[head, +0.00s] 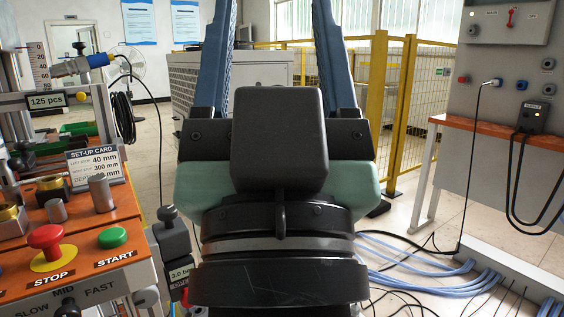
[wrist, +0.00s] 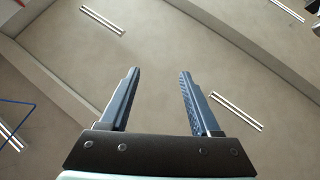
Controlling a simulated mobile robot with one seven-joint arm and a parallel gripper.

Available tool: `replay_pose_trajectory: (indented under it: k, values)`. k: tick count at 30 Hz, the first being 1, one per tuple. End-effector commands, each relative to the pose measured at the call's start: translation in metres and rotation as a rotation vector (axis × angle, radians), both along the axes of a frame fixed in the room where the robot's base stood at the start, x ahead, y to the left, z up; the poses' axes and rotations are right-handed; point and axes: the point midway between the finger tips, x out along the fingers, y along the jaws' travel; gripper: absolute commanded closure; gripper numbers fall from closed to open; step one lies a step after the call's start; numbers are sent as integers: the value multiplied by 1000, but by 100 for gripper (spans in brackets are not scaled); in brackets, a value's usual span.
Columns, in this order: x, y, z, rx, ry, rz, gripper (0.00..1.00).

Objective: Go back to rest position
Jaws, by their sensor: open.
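My gripper (head: 270,50) stands upright in the middle of the head view, with its two blue fingers pointing up and wide apart. Nothing is between the fingers. In the wrist view the open gripper (wrist: 158,75) points at the ceiling (wrist: 215,45), and only ceiling, beams and strip lights show past it. The gripper touches nothing in either view. The fingertips run out of the top of the head view.
At left is an orange machine panel (head: 130,209) with a red STOP button (head: 45,238), a green START button (head: 112,237) and a set-up card (head: 95,166). At right are a grey panel (head: 490,75), an orange shelf (head: 520,145) and blue hoses (head: 420,272) on the floor. Yellow fencing (head: 400,105) stands behind.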

Motion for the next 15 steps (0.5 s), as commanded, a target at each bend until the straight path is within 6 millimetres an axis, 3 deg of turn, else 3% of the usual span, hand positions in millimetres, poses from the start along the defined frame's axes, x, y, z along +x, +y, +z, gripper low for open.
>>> replay_pose_trajectory:
  k: [1,3,15]
  values:
    - [-23,-7,33,-14,-69,-65,36]
    - [-14,-5,61,-11,-42,-50,36]
    - [-12,-5,183,-9,-36,-45,36]
